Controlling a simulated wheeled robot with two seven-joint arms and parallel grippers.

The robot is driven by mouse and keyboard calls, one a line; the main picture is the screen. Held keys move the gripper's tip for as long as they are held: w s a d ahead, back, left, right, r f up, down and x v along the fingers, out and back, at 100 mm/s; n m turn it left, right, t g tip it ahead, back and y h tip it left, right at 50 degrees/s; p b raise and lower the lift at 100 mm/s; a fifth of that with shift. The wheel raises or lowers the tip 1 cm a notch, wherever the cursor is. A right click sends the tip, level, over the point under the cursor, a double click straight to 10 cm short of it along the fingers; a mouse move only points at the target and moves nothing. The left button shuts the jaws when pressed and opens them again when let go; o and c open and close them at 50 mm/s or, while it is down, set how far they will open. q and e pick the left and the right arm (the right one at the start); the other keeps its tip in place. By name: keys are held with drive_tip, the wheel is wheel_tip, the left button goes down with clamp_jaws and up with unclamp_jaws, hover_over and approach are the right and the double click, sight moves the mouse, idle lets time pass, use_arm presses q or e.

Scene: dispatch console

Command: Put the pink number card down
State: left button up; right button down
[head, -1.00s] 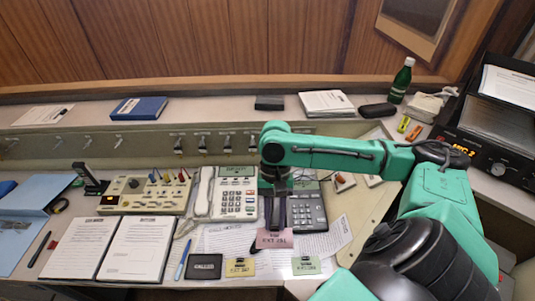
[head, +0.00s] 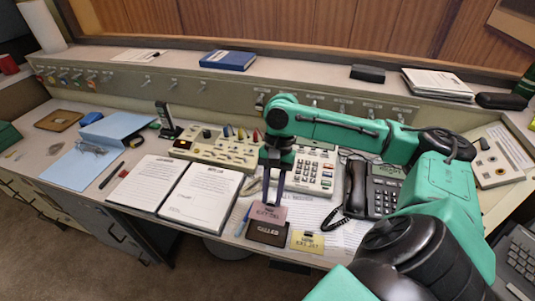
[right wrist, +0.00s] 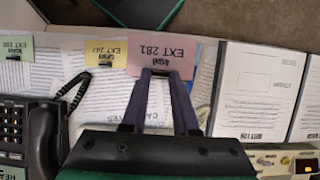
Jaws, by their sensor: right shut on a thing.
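The pink number card (head: 268,213), which reads EXT 281, is held in my right gripper (head: 274,198). In the right wrist view the pink card (right wrist: 160,57) shows between the fingertips of the gripper (right wrist: 160,72), shut on its clip edge. A yellow number card (head: 307,242) lies just right of the plate. A green number card (right wrist: 16,48) shows in the right wrist view. My left gripper is not in view.
An open binder of white pages (head: 202,193) lies left of the card. Printed sheets cover the desk nearby.

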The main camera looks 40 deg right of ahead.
sight(270, 225)
wheel_tip(270, 225, down, 9)
drive_tip(key=shift+a+f+b, duration=0.1)
drive_tip(key=shift+f+b, duration=0.1)
drive_tip(key=shift+b, duration=0.25)
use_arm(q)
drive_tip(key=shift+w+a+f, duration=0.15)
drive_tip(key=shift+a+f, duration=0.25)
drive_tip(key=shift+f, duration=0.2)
use_arm(e)
drive_tip(key=shift+w, duration=0.1)
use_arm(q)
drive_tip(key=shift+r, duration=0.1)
use_arm(e)
drive_tip(key=c, duration=0.7)
unclamp_jaws()
use_arm(q)
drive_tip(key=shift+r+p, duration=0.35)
drive_tip(key=shift+p, duration=0.1)
use_arm(e)
drive_tip(key=v, duration=1.2)
drive_tip(key=shift+a+r, duration=0.1)
drive_tip(key=shift+r, duration=0.05)
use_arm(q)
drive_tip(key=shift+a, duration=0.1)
